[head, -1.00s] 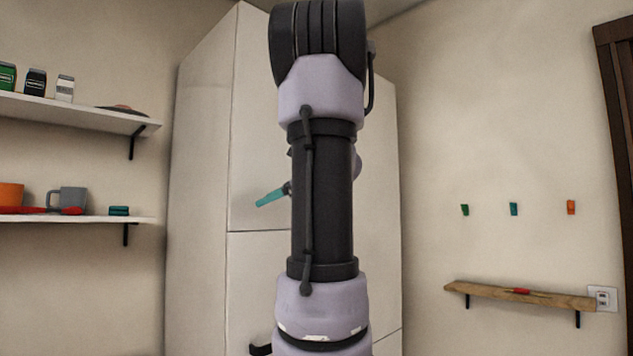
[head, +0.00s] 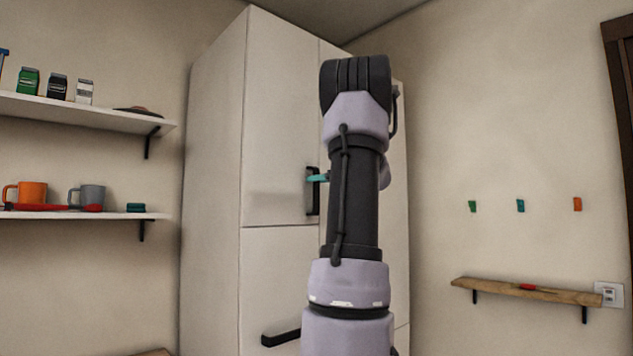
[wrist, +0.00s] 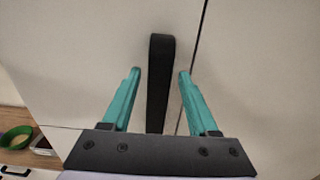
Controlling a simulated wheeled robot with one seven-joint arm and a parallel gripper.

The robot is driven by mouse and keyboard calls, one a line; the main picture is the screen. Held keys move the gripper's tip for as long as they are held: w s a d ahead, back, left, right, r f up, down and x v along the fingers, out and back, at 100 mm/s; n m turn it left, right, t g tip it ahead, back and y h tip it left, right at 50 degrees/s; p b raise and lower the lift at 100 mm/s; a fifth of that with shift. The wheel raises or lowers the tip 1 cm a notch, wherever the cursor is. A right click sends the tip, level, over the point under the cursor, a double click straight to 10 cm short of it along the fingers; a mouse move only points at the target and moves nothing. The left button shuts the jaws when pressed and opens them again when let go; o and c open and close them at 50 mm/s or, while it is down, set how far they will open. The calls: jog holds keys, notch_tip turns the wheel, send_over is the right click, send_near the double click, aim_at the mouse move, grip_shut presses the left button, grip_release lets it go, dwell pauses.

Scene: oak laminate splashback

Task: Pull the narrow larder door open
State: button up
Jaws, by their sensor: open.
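The tall off-white cabinet has an upper door (head: 280,130) that looks shut, with its seams closed. A black vertical bar handle (head: 312,197) sits near that door's right edge, and it also shows in the wrist view (wrist: 158,85), just left of a dark vertical seam. My gripper (wrist: 159,72) is open, with one teal finger on each side of the handle and visible gaps to both. In the head view one teal fingertip (head: 318,178) shows at the handle; my arm hides the rest of the gripper and part of the cabinet front.
A lower door has a black horizontal handle (head: 281,338). Shelves with mugs (head: 87,196) and cartons (head: 57,86) are on the left wall. A wooden ledge (head: 525,292) and hooks (head: 520,205) are on the right. A green bowl (wrist: 14,136) sits on a worktop at lower left.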

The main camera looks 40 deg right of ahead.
jog(key=shift+w+a, duration=0.1)
jog(key=shift+w, duration=0.6)
grip_shut()
dwell(1.0)
